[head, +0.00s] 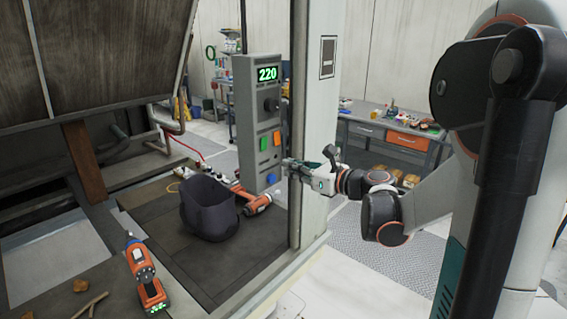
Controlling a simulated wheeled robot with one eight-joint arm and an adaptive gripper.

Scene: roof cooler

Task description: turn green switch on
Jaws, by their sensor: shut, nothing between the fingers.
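A grey control panel (246,125) hangs upright near the middle of the head view, with a lit green display reading 220. The green switch (264,143) is a small square on the panel's lower front face. My gripper (287,163) is shut and empty. Its tip is at the panel's right edge, right of and slightly below the green switch. I cannot tell whether the tip touches the panel. The green switch's exact position, on or off, is too small to tell.
An orange drill (147,272) is at the front left. A workbench (372,132) stands behind.

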